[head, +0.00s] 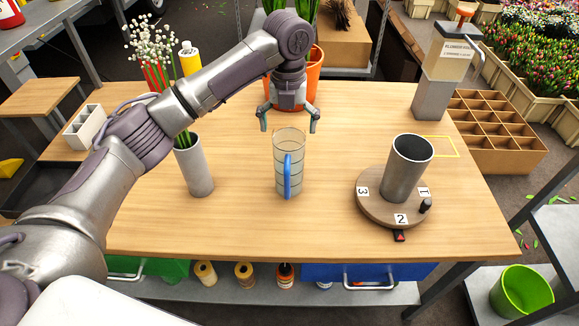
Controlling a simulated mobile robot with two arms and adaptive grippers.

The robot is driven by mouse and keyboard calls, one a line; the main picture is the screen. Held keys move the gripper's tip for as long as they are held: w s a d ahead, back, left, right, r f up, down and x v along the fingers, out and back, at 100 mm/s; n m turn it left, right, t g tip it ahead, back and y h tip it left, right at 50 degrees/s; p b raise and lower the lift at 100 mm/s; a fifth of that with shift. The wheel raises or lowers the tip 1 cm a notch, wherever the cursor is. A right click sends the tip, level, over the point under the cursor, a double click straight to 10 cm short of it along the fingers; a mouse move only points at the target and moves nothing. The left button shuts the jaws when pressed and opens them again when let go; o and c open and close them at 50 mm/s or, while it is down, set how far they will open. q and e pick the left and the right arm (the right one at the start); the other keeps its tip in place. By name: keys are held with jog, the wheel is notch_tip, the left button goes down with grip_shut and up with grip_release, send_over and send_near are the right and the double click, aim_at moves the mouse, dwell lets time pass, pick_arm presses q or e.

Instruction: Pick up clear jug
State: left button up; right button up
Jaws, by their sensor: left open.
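The clear jug (297,163) stands upright near the middle of the wooden table. It is see-through, with dark rings around it and a blue handle (287,176) facing me. My left gripper (288,128) is open, its fingers pointing down, spread to either side of the jug's rim in the picture. The fingertips appear at or just above rim height. I cannot tell whether the gripper is directly over the jug or behind it. No contact shows. My right gripper is not in view.
A grey vase with white flowers (198,168) stands left of the jug. A metal cup (407,170) stands on a numbered round turntable (373,208) to the right. A grey dispenser (437,85) is at the back right. The table front (250,232) is clear.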

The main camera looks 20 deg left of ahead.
aim_at(288, 157)
pick_arm(q)
jog(key=f, duration=0.3)
jog(key=f+p, duration=0.1)
jog(key=f, duration=0.6)
jog(key=shift+w+a+f+p, duration=0.1)
jog(key=shift+w+f+p, duration=0.15)
jog(key=shift+w+p, duration=0.1)
jog(key=shift+s, duration=0.15)
jog(key=c, duration=1.2)
jog(key=shift+s, duration=0.1)
jog(key=c, duration=0.5)
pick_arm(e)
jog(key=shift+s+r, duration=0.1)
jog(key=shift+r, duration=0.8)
